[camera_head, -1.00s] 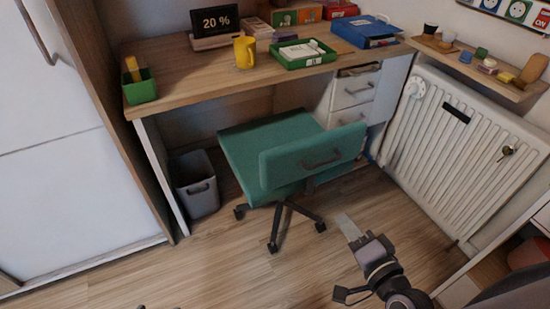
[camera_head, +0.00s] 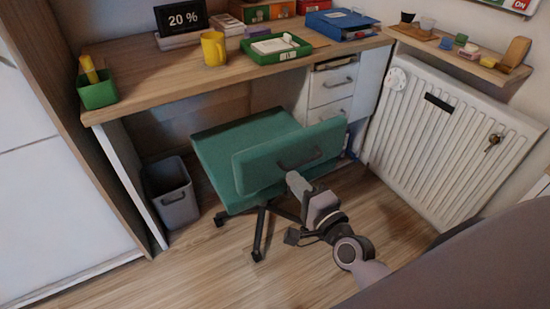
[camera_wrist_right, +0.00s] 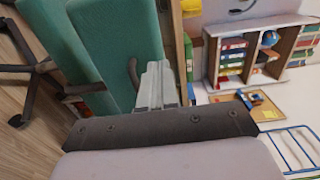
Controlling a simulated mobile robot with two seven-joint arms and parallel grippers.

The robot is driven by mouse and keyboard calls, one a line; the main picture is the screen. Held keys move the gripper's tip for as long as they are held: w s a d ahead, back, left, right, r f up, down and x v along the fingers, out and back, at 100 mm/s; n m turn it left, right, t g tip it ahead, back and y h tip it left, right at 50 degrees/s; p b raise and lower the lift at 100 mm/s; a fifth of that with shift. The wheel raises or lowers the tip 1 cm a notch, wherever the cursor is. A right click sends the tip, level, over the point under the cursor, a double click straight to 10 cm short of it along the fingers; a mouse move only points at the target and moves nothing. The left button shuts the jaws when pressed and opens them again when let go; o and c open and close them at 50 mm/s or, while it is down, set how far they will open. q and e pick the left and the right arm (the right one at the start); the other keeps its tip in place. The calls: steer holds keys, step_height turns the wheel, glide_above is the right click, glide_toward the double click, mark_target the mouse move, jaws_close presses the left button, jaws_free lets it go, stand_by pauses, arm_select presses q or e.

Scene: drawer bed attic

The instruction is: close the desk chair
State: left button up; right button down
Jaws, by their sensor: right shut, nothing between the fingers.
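The desk chair (camera_head: 268,158) is green with a black wheeled base. It stands in front of the desk (camera_head: 230,76), its seat partly at the desk opening and its backrest facing me. The backrest has a dark handle (camera_head: 300,162). My right gripper (camera_head: 293,178) is shut and empty at the lower right part of the backrest, just below the handle. In the right wrist view the shut fingers (camera_wrist_right: 157,88) point at the chair's green backrest (camera_wrist_right: 120,45), close beside the handle (camera_wrist_right: 133,75). I cannot tell whether they touch. My left gripper is not in view.
A grey bin (camera_head: 171,192) stands under the desk's left side. White drawers (camera_head: 331,88) are under its right side. A white radiator (camera_head: 450,140) and a small wall shelf (camera_head: 470,62) are at the right.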

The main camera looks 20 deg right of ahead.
mark_target(270, 151)
steer(key=w, duration=0.5)
steer(key=w+b, duration=0.1)
steer(key=w, duration=0.1)
steer(key=shift+w+a, duration=0.3)
steer(key=shift+w, duration=0.6)
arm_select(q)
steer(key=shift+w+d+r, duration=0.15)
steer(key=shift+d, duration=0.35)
arm_select(e)
steer(key=shift+w, duration=0.15)
steer(key=shift+w, duration=0.1)
